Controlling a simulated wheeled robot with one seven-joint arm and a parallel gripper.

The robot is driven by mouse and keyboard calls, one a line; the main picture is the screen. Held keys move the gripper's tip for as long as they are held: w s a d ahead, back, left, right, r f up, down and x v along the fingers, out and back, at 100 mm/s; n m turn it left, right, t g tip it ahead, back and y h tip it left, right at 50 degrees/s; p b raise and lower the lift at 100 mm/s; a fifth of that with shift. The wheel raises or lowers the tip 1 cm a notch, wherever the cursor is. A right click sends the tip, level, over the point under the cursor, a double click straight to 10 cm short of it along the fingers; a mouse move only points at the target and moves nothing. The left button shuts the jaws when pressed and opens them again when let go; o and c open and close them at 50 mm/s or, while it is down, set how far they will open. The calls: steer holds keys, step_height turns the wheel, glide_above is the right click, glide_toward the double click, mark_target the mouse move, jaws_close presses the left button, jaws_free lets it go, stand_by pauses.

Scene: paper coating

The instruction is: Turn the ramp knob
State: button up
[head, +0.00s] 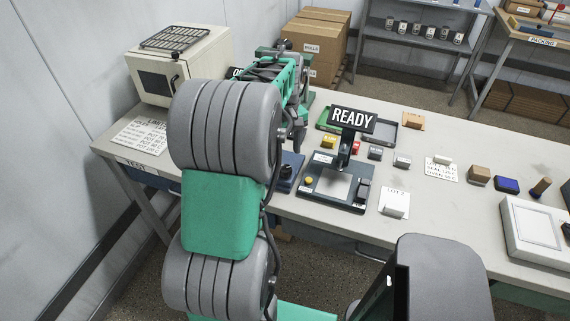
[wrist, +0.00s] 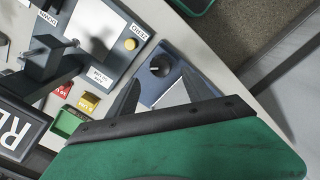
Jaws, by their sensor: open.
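The knob (wrist: 160,66) is a round black dial with a light mark, on a small blue box (wrist: 178,72) with a white label panel. In the wrist view it lies just beyond and between my gripper's fingertips (wrist: 160,84), apart from them as far as I can see. My gripper is open and empty, its two dark fingers spread. In the head view the blue box (head: 291,164) sits on the bench left of the READY stand, partly hidden by my arm. My gripper (head: 299,147) shows there only in part, close to the box.
A cream oven (head: 178,65) stands at the left.

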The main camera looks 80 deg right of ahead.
mark_target(285, 168)
step_height(285, 168, down, 6)
steer(key=shift+r+p, duration=0.1)
steer(key=shift+p, duration=0.25)
steer(key=shift+c, duration=0.6)
jaws_close()
